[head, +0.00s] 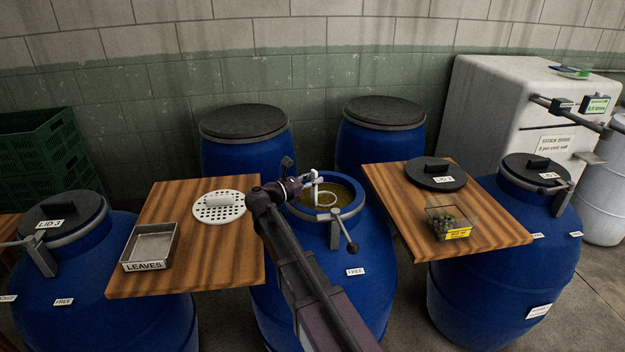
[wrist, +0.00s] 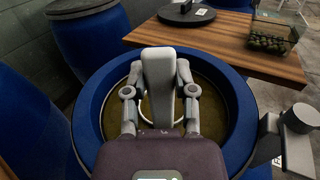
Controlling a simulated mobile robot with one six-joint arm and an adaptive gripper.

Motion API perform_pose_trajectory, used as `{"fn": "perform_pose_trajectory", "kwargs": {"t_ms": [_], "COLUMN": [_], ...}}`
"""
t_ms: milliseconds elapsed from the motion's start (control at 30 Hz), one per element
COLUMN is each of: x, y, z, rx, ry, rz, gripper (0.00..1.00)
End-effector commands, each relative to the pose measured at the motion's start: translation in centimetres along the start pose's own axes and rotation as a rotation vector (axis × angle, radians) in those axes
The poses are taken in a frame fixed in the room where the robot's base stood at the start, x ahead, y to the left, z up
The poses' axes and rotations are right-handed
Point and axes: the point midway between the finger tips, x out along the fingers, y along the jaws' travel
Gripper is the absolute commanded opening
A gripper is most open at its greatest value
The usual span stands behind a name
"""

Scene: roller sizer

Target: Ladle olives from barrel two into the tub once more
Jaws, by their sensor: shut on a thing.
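Barrel two is the open blue middle barrel (head: 375,235), with murky yellow-brown liquid (head: 343,190) inside. It also shows in the wrist view (wrist: 88,110). My gripper (head: 311,183) is over its mouth, shut on the ladle's grey upright handle (wrist: 158,80). I cannot tell what the ladle holds. The clear tub (head: 433,214) with a yellow label stands on the right board with olives in its bottom; it also shows in the wrist view (wrist: 290,32).
A black lid (head: 436,176) lies behind the tub on the right wooden board (head: 400,205). The left board (head: 200,262) bears a perforated white disc (head: 219,207) and a LEAVES tray (head: 150,247). A clamp lever (head: 350,243) sticks out at the open barrel's front. Closed barrels stand around.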

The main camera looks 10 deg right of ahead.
Motion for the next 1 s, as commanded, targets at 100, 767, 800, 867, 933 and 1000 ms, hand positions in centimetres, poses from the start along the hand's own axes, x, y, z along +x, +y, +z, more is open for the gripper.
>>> {"fn": "perform_pose_trajectory", "kwargs": {"t_ms": [100,767,800,867,933,1000], "x": [-0.01,0.01,0.01,0.01,0.02,0.02], "y": [0.00,0.00,0.00,-0.01,-0.01,0.00], "z": [-0.44,-0.54,-0.52,-0.43,-0.23,0.06], "rx": [0.000,0.000,0.000,0.000,0.000,0.000], "ry": [0.000,-0.001,-0.001,-0.001,-0.001,-0.001], "rz": [0.000,0.000,0.000,0.000,0.000,0.000], "gripper": [0.00,0.00,0.00,0.00,0.00,0.00]}}
